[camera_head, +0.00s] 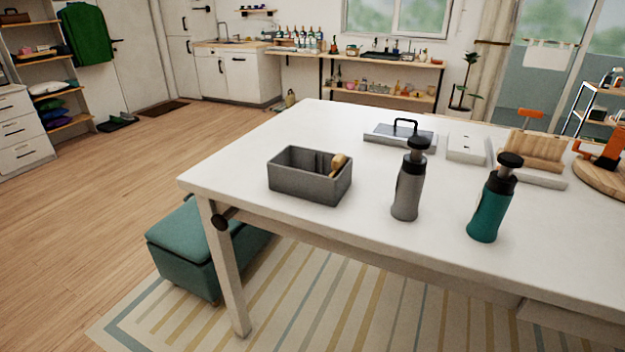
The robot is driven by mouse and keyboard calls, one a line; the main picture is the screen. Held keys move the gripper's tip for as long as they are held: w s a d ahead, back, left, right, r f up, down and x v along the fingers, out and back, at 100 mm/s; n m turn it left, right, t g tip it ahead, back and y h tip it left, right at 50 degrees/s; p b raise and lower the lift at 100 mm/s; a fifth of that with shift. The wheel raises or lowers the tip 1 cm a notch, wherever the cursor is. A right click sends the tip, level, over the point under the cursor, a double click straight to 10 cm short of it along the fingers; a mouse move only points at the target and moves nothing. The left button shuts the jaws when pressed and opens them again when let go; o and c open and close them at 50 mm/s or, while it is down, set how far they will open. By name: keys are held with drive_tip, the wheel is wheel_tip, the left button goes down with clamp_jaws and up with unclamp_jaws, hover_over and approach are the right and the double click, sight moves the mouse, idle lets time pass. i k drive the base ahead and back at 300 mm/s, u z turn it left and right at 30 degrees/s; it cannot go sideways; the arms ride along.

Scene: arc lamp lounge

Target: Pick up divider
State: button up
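A dark grey open box (300,183) stands on the white table near its left end. Inside it, a thin grey upright panel (321,162) shows, which looks like the divider. A tan wooden-looking item (339,161) leans beside the panel at the box's right side. The lower part of the panel is hidden by the box's front wall. My gripper is not in view.
A grey pump bottle (408,185) and a teal one (490,205) stand right of the box. Behind are a grey tray with a black handle (400,134), a white block (466,148) and a wooden stand (535,150). The white table (240,170) is bare left of the box. A teal ottoman (185,250) sits below.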

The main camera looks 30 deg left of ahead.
sight(339, 161)
drive_tip(key=z, duration=0.35)
drive_tip(key=k, duration=0.3)
drive_tip(key=u, duration=1.6)
drive_tip(key=i, duration=1.25)
